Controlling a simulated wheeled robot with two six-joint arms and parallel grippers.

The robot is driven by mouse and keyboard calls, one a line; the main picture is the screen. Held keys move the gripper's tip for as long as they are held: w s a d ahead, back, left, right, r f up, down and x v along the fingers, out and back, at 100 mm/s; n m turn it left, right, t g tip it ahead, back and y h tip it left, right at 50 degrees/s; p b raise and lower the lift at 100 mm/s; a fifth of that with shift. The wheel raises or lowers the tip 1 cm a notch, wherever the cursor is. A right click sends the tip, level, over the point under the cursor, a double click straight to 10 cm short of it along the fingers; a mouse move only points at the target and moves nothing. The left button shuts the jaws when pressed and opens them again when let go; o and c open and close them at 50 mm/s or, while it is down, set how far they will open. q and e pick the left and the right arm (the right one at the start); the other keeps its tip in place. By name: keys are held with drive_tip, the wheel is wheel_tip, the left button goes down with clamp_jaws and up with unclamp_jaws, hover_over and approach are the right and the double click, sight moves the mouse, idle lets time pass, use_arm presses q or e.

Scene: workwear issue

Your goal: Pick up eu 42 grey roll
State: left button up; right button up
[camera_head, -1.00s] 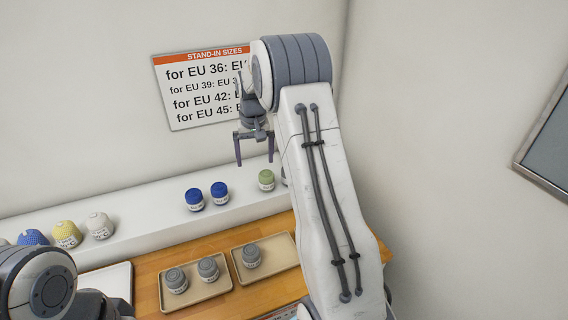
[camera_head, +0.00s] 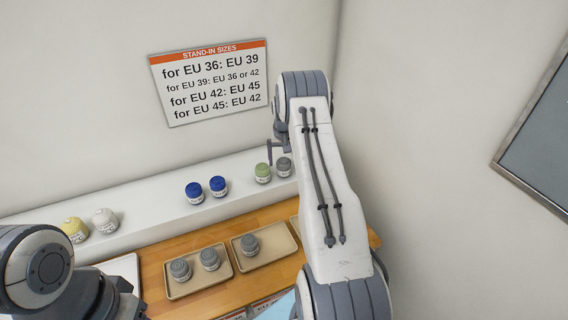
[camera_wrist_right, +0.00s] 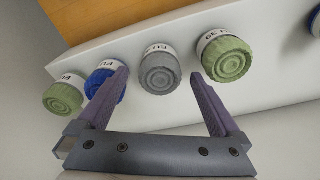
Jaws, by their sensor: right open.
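A grey roll (camera_head: 284,167) stands on the white shelf, right of a green roll (camera_head: 263,172). In the right wrist view the grey roll (camera_wrist_right: 160,72) shows between the tips of my right gripper (camera_wrist_right: 160,80). Its label shows "EU", but I cannot read the number. The gripper is open and empty, its fingers not closed on the roll. In the head view my right gripper (camera_head: 272,150) is partly hidden by its arm and is just above the shelf. My left arm is at lower left; its gripper is not clearly in view.
In the wrist view a blue roll (camera_wrist_right: 99,82) and green rolls (camera_wrist_right: 62,99) (camera_wrist_right: 226,56) flank the grey one closely. Grey rolls also stand in trays (camera_head: 200,287) (camera_head: 284,243) on the wooden table. A size sign (camera_head: 210,84) hangs on the wall.

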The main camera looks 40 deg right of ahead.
drive_tip(key=shift+w+f, duration=0.1)
drive_tip(key=shift+f, duration=0.75)
drive_tip(key=c, duration=1.5)
drive_tip(key=shift+o, duration=0.2)
drive_tip(key=shift+r, duration=0.1)
